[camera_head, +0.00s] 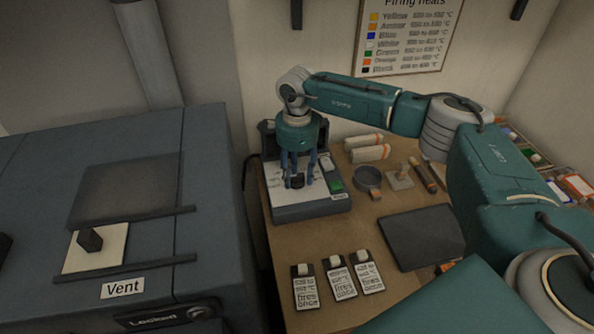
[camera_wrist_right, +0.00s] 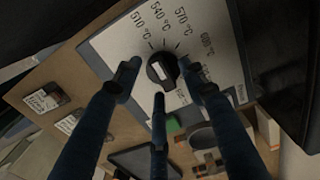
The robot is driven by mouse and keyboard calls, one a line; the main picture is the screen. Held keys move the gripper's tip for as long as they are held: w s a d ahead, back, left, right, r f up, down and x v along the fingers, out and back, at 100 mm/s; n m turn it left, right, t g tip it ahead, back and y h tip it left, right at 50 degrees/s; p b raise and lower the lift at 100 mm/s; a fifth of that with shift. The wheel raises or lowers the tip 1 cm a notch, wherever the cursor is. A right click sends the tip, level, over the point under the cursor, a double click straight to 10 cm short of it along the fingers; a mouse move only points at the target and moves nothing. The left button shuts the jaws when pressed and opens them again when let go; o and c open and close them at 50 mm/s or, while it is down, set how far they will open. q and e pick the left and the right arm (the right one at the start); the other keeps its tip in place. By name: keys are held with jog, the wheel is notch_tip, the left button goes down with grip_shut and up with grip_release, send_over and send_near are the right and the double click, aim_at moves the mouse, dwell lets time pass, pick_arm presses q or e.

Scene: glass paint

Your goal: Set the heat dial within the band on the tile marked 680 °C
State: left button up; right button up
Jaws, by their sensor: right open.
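The heat dial is a round black knob (camera_wrist_right: 162,70) on a pale control plate (camera_wrist_right: 110,45) with printed temperatures. In the right wrist view 510, 540, 570 and a 600-range mark are readable; the rest are hidden or too blurred. In the head view the dial (camera_head: 297,181) sits on the control box (camera_head: 312,209) at the back left of the table. My right gripper (camera_head: 298,184) points down over the dial. Its blue fingers (camera_wrist_right: 162,88) are open and spread around the knob, with no clear contact. Three tiles (camera_head: 305,291) with heat labels lie at the front; their numbers are too blurred to tell. My left gripper is out of view.
A kiln (camera_head: 130,215) with a "Vent" label stands at the left. A green button (camera_head: 335,186) sits beside the dial. A round tin (camera_head: 367,181), white rolls (camera_head: 369,154) and a dark slab (camera_head: 421,236) lie right of the box. A firing heats chart (camera_head: 408,38) hangs behind.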

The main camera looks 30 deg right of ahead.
jog(key=shift+c, duration=0.3)
grip_shut()
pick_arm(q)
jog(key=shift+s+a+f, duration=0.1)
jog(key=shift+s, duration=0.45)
